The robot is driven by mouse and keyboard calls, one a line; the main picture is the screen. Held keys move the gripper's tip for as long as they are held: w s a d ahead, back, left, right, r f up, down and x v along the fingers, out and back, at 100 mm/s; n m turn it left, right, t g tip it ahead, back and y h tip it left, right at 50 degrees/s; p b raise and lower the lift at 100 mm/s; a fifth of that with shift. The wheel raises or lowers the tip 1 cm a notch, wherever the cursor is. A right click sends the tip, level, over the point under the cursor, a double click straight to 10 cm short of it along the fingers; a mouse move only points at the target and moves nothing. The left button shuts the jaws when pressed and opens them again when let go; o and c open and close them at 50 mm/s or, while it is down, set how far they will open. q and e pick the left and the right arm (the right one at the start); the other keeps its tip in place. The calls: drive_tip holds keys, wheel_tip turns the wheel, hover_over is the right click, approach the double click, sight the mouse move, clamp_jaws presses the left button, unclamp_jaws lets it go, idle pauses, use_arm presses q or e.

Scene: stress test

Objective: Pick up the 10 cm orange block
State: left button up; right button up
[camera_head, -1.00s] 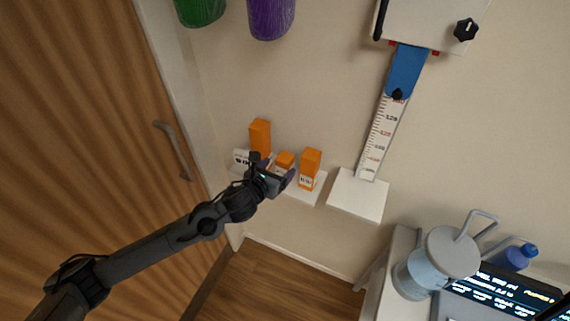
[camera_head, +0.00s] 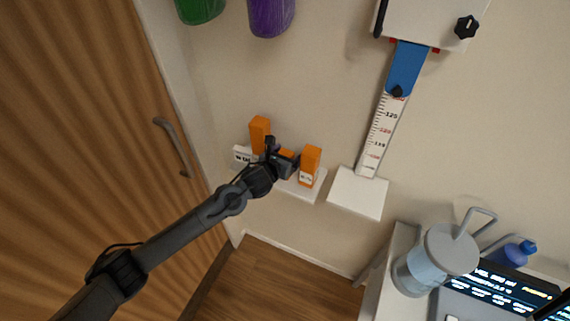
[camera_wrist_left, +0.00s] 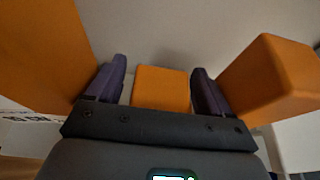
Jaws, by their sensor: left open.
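Several orange blocks of different heights stand on a white wall shelf (camera_head: 312,193): a tall left one (camera_head: 259,125), a short middle one (camera_head: 288,153) mostly hidden by my gripper, and a right one (camera_head: 312,158). I cannot read which label says 10 cm. My left gripper (camera_head: 286,160) is open at the middle block. In the left wrist view, the middle block (camera_wrist_left: 162,88) shows between the two purple fingers (camera_wrist_left: 159,78), with the taller left block (camera_wrist_left: 40,55) and right block (camera_wrist_left: 268,80) close outside them. Contact cannot be told. My right gripper is not in view.
A wooden door with a handle (camera_head: 172,147) is at left. A measuring scale (camera_head: 381,135) hangs above a white plate (camera_head: 357,194) right of the shelf. A jug (camera_head: 436,262), blue bottle (camera_head: 514,254) and screen (camera_head: 510,285) are lower right. Green and purple objects hang above.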

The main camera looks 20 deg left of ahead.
use_arm(q)
drive_tip(key=c, duration=1)
drive_tip(key=shift+c, duration=0.9)
drive_tip(key=shift+r, duration=0.15)
